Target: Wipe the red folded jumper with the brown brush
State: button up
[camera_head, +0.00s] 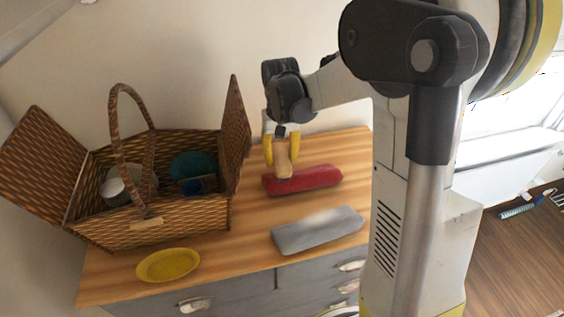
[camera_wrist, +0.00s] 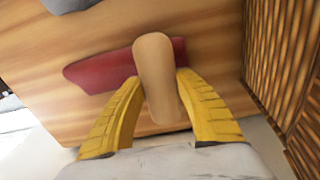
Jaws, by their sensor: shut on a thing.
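The red folded jumper (camera_head: 314,179) lies on the wooden dresser top, near the back right; it also shows in the wrist view (camera_wrist: 107,69). My gripper (camera_head: 282,153) has yellow fingers and is shut on the tan-brown brush (camera_head: 284,163), over the left end of the jumper. In the wrist view the brush (camera_wrist: 156,72) sits between both fingers (camera_wrist: 159,100) and covers part of the jumper. Its lower end overlaps the jumper's left end in the head view. I cannot tell whether the two touch.
An open wicker picnic basket (camera_head: 190,219) with dishes inside stands left of the jumper, its raised lid near my gripper. A yellow plate (camera_head: 168,265) lies at the front left. A grey folded cloth (camera_head: 318,231) lies in front of the jumper. Bare wood (camera_head: 250,243) shows between them.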

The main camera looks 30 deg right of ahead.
jog(key=r, duration=0.1)
jog(key=r+p, duration=0.1)
jog(key=r, duration=0.1)
jog(key=shift+s+d, duration=0.25)
jog(key=shift+d, duration=0.15)
jog(key=shift+w+a+r+p, duration=0.15)
jog(key=shift+a+r+p, duration=0.05)
jog(key=shift+r+p, duration=0.45)
jog(key=shift+d+r+p, duration=0.1)
jog(key=shift+r+p, duration=0.4)
jog(key=shift+r, duration=0.65)
